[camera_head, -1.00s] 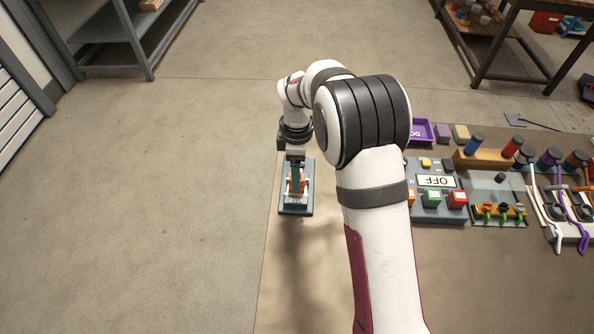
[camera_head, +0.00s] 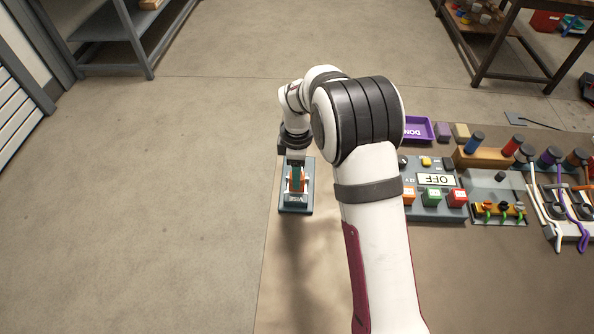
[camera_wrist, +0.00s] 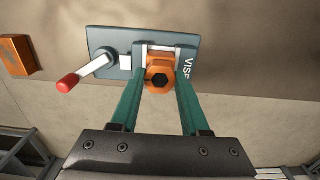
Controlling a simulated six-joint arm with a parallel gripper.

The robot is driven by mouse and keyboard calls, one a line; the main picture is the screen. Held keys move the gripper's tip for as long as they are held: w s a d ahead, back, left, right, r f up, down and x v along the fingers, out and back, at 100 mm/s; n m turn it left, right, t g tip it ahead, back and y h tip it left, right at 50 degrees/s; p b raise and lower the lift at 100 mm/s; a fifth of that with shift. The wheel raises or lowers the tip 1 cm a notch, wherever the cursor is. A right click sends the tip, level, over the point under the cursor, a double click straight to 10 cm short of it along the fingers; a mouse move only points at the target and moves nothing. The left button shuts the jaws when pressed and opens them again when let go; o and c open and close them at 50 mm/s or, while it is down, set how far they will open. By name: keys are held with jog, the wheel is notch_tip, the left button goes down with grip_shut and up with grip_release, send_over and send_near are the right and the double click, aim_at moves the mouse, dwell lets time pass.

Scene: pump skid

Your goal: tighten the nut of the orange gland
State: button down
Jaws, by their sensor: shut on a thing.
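The orange gland (camera_wrist: 159,61) is held in a blue-grey vise (camera_wrist: 105,39) marked VISE. Its orange nut (camera_wrist: 149,83), around a dark hexagonal opening, faces the wrist camera. My gripper (camera_wrist: 159,78) has its two green fingers on opposite sides of the nut, shut on it. In the head view, my gripper (camera_head: 296,178) is straight above the vise (camera_head: 296,210), with a little orange showing beside the fingers. My wrist hides part of the vise there. The exact finger contact is hard to make out.
The vise handle has a red tip (camera_wrist: 67,83) and sticks out to the left in the wrist view. An orange block (camera_wrist: 17,55) lies beyond it. Right of my arm stand an OFF panel (camera_head: 437,181) and a purple DONE tray (camera_head: 418,128). Floor left of the vise is clear.

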jog(key=shift+m, duration=0.3)
jog(key=m, duration=0.4)
jog(key=shift+m, duration=0.4)
jog(key=m, duration=0.9)
jog(key=shift+m, duration=2.7)
jog(key=shift+c, duration=1.9)
grip_release()
jog(key=shift+r, duration=0.1)
